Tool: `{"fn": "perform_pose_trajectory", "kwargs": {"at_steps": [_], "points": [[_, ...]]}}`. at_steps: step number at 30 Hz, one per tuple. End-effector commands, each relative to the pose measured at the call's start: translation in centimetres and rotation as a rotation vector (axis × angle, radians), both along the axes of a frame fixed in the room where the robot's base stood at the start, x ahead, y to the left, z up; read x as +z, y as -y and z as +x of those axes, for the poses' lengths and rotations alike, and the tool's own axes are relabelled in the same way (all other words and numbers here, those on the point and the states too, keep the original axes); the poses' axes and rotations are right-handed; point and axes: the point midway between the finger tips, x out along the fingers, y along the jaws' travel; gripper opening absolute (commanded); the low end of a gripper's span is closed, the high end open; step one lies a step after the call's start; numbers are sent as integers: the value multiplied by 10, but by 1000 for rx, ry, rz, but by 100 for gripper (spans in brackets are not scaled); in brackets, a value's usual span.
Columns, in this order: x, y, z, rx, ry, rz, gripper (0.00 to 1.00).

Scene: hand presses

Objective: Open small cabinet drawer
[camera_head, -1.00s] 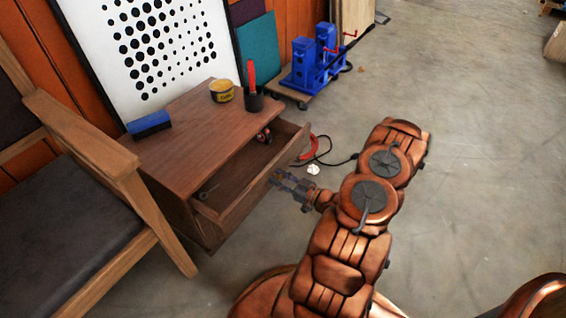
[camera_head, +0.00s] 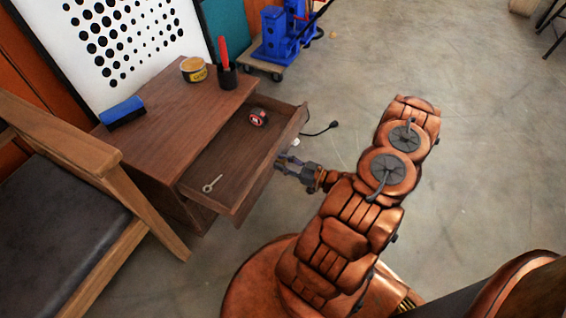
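The small cabinet (camera_head: 165,125) is brown wood and stands at the left of the view. Its upper drawer (camera_head: 232,170) is pulled well out, so its inside shows. A small key-like metal item (camera_head: 212,184) and a red and black round item (camera_head: 258,117) lie in the drawer. My gripper (camera_head: 284,166) is at the outer side of the drawer front, near its middle. The fingertips are small and partly hidden by the drawer front, so I cannot tell whether they hold a handle or how far they are apart.
A wooden chair with a dark seat (camera_head: 60,235) stands close at the left of the cabinet. A blue block (camera_head: 122,112), a yellow tin (camera_head: 193,69) and a black cup (camera_head: 227,76) are on the cabinet top. Blue presses (camera_head: 283,38) stand behind. The floor (camera_head: 480,130) at right is clear.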

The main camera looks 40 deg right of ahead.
Motion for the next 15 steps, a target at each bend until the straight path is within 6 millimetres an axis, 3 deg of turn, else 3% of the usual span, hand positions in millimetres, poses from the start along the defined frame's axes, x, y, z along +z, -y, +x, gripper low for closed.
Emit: {"fn": "perform_pose_trajectory", "kwargs": {"at_steps": [7, 15], "points": [[0, -1, 0, 2, 1, 1, 56], [0, 0, 0, 1, 0, 1, 58]]}}
